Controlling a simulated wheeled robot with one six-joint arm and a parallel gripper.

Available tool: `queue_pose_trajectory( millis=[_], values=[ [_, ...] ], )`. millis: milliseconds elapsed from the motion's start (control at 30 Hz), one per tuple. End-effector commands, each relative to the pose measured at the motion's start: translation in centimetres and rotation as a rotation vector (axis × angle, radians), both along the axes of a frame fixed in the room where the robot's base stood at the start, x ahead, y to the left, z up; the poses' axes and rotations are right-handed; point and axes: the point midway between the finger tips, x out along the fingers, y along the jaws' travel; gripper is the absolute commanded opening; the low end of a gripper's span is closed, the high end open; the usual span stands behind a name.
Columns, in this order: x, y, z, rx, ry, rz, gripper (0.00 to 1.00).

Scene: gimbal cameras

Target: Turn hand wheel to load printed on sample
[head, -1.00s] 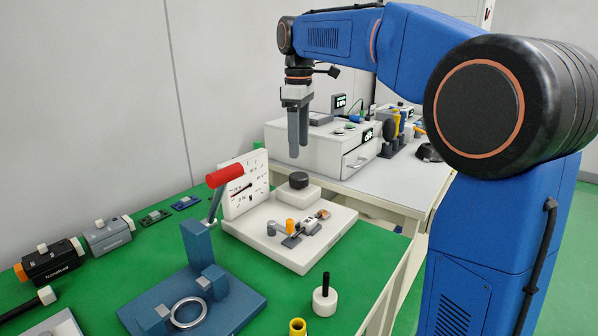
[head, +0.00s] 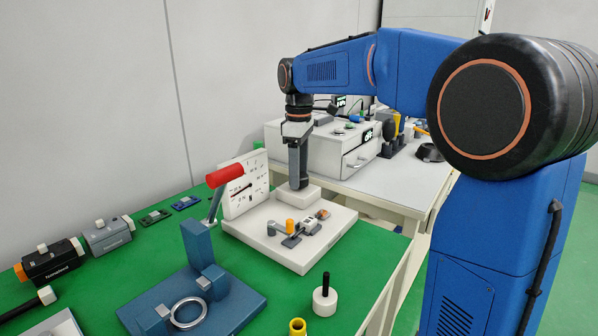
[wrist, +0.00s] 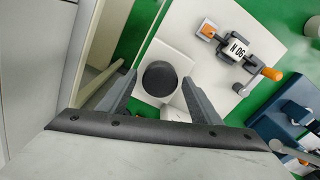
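The hand wheel (wrist: 159,78) is a round black knob on a small white block. In the head view my gripper (head: 299,185) hides it, pointing straight down above the block. In the wrist view my gripper (wrist: 159,92) is open, with one finger on each side of the knob. I cannot tell whether the fingers touch it. The sample (wrist: 236,47), clamped in a grey holder on the white base, has a printed label seen upside down, apparently "90 N". An upright white scale panel (head: 236,205) with a needle stands at the base's left.
A blue lever press (head: 195,250) with a red handle stands in front, left of the white base (head: 300,262). A white knob with a black pin (head: 325,298) and a yellow cup (head: 297,327) stand on the green table. A white instrument box (head: 310,150) stands behind.

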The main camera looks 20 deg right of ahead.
Motion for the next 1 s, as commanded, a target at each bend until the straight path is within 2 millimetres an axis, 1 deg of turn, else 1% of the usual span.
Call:
queue_pose_trajectory(
  millis=[33, 133, 367, 567, 767, 1000],
  values=[
    [0.0, 0.0, 0.0, 0.0, 0.0, 0.0, 0.45],
    [0.0, 0.0, 0.01, 0.0, 0.0, 0.0, 0.21],
    [0.0, 0.0, 0.02, 0.0, 0.0, -0.008, 0.2],
    [0.0, 0.0, 0.02, 0.0, 0.0, -0.067, 0.2],
    [0.01, 0.01, 0.02, 0.0, 0.0, -0.2, 0.21],
    [0.01, 0.01, 0.02, 0.001, -0.001, -0.421, 0.21]
  ],
)
